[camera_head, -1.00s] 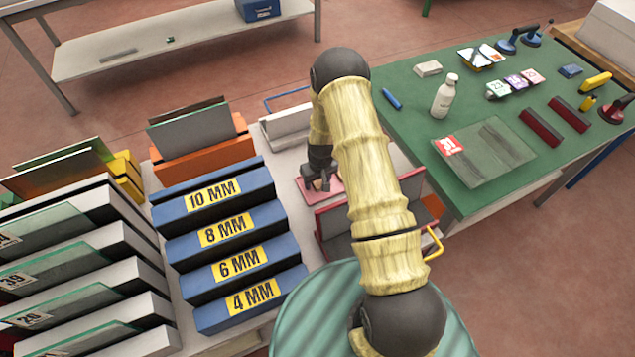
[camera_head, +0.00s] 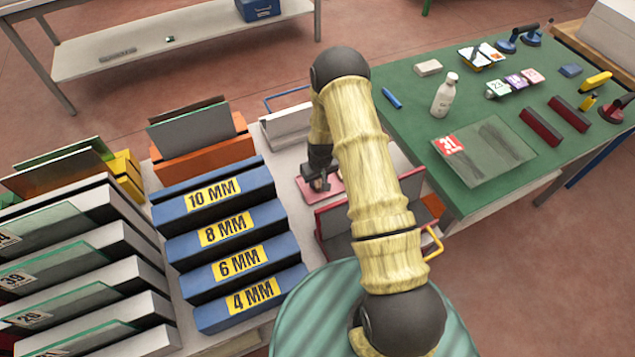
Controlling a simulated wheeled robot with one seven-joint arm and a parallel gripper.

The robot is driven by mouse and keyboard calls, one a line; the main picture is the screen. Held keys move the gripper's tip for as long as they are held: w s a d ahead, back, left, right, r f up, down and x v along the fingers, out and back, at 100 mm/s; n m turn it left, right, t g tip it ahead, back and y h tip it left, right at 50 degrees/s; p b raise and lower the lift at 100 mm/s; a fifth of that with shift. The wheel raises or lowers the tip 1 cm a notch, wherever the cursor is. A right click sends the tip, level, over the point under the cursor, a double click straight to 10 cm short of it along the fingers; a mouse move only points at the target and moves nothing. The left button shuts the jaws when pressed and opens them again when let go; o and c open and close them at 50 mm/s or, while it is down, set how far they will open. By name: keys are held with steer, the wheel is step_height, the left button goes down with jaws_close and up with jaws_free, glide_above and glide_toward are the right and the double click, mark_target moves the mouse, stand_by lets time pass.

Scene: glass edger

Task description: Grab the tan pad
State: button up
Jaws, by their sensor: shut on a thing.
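My gripper (camera_head: 319,183) is low over a small pink mat (camera_head: 336,189) on the white bench, just left of my forearm. It points down and is shut on a small tan piece, the tan pad (camera_head: 319,185), of which only a little shows between the dark fingers. My arm hides part of the mat. I cannot tell whether the pad touches the mat.
Blue racks labelled by thickness (camera_head: 229,230) stand close on the left. A red-edged grey tray (camera_head: 335,225) lies in front, and a white rack (camera_head: 287,127) stands behind. The green table (camera_head: 408,120) on the right holds a bottle (camera_head: 445,95) and a glass sheet (camera_head: 485,152).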

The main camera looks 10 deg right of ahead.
mark_target(318, 182)
steer(key=shift+r, duration=0.1)
step_height(318, 182, up, 10)
steer(key=b, duration=0.1)
stand_by(0.4)
stand_by(0.4)
